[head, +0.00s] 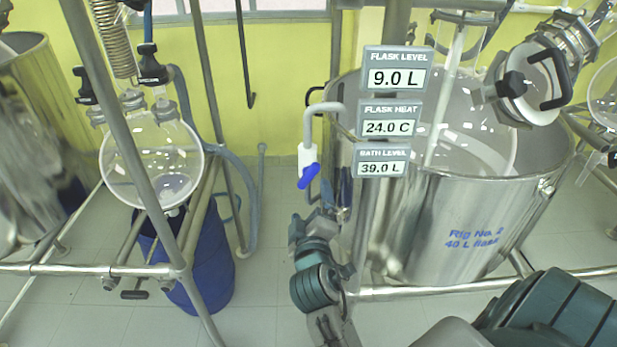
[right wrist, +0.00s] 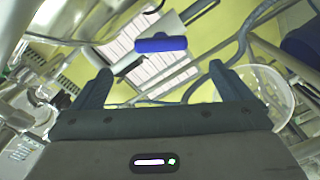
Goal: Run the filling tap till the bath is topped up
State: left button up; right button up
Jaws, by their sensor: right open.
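The filling tap is a grey bent pipe (head: 309,122) with a white body and a blue handle (head: 308,175), at the left rim of the steel bath (head: 480,220). The bath holds a large glass flask (head: 465,150). The bath level sign (head: 381,161) reads 39.0 L. My right gripper (head: 320,222) is just below the blue handle, open and apart from it. In the right wrist view the blue handle (right wrist: 160,44) shows beyond and between the open fingers of my right gripper (right wrist: 157,88). My left gripper is out of view.
Signs above show flask level 9.0 L (head: 397,78) and flask heat 24.0 C (head: 388,128). A steel frame post stands close to my right gripper. At left are a round glass flask (head: 150,165) and a blue drum (head: 205,265). Tiled floor between is clear.

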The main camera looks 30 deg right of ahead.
aim_at(309, 179)
jog(key=x, duration=0.9)
jog(key=shift+w+d, duration=0.1)
jog(key=shift+d, duration=0.05)
jog(key=c, duration=1)
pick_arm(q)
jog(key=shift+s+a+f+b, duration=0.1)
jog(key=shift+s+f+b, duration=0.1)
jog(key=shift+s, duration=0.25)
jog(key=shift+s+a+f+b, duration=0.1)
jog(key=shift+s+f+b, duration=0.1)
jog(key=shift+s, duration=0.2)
